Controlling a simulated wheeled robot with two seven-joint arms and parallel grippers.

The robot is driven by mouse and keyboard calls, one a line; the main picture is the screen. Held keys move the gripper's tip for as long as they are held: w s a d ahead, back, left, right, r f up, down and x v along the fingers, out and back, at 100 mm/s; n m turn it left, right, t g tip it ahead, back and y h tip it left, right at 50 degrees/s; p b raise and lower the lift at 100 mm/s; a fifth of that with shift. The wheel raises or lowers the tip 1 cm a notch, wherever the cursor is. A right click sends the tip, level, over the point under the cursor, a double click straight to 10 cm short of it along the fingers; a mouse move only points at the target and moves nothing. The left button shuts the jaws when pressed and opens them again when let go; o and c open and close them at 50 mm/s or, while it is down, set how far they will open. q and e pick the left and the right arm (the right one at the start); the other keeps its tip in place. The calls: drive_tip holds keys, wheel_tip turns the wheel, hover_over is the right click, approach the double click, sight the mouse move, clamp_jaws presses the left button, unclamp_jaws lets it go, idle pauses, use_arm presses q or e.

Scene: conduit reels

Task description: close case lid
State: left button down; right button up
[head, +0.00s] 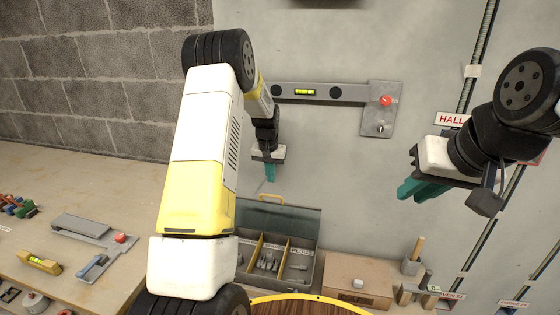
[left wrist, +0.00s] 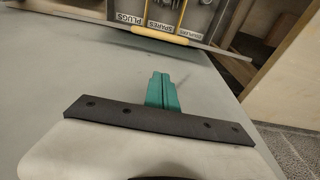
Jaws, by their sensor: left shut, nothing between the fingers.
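The case (head: 265,262) stands open against the wall, with small grey parts in its compartments. Labels reading SPARES and PLUGS are visible. Its dark lid (head: 295,218) is raised at the back, with a yellow handle (head: 272,197) on the top edge. My left arm hides the case's left part. My left gripper (head: 270,173) is shut and empty, pointing down just above the handle. In the left wrist view its teal fingers (left wrist: 161,88) are together, apart from the yellow handle (left wrist: 160,36). My right gripper (head: 418,191) hangs in the air at the right, away from the case; its finger gap is unclear.
A level (head: 320,92) is on the wall above. Tools lie on the bench (head: 60,190) at left. A round wooden top with yellow edge (head: 305,306) is in front.

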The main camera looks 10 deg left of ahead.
use_arm(q)
drive_tip(key=shift+s+f, duration=0.5)
drive_tip(key=shift+s, duration=0.4)
drive_tip(key=shift+s+f, duration=0.45)
drive_tip(key=shift+s, duration=0.45)
drive_tip(key=shift+s+a, duration=0.1)
